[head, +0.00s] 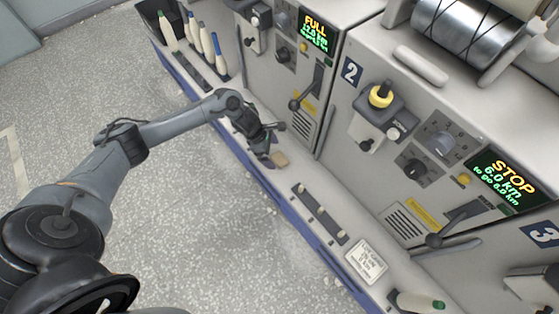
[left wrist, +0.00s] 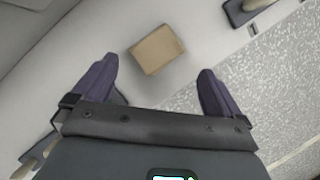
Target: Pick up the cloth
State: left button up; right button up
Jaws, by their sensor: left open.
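The cloth (head: 280,159) is a small tan folded piece lying on the pale ledge in front of the machines. In the left wrist view the cloth (left wrist: 157,50) looks like a tan block just beyond the fingertips, between their lines. My left gripper (head: 271,144) is right beside it in the head view. In the left wrist view the left gripper (left wrist: 154,82) has its two purple-grey fingers wide apart, with nothing between them. Whether the fingers touch the ledge is not clear. My right gripper is not in view.
The ledge (head: 315,180) holds a slotted strip (head: 320,213), a printed label (head: 367,261) and a white bobbin with a green end (head: 419,302). Several bobbins stand in a tray (head: 152,12) at the upper left. Machine panels with levers (head: 312,88) rise behind. Speckled floor (head: 200,220) lies in front.

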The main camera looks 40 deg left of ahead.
aim_at(278, 158)
pick_arm(q)
jog(key=b+x, duration=0.2)
jog(key=x, duration=0.2)
jog(key=shift+w+f+b, duration=0.15)
jog(key=shift+w+b, duration=0.05)
jog(key=shift+b, duration=0.15)
jog(key=shift+d+f, duration=0.15)
jog(key=shift+f, duration=0.1)
jog(key=shift+c, duration=0.2)
jog(key=shift+c, duration=1.3)
jog(key=c, duration=0.8)
notch_tip(278, 158, up, 5)
jog(key=p, duration=0.3)
jog(key=shift+r, duration=0.1)
jog(key=d+r+p, duration=0.1)
jog(key=d+r, duration=0.1)
jog(key=d, duration=0.1)
jog(key=d+r+p, duration=0.2)
jog(key=d, duration=0.2)
jog(key=w+d+r+p, duration=0.1)
jog(key=d+r, duration=0.1)
jog(key=d, duration=0.2)
jog(key=shift+d, duration=0.25)
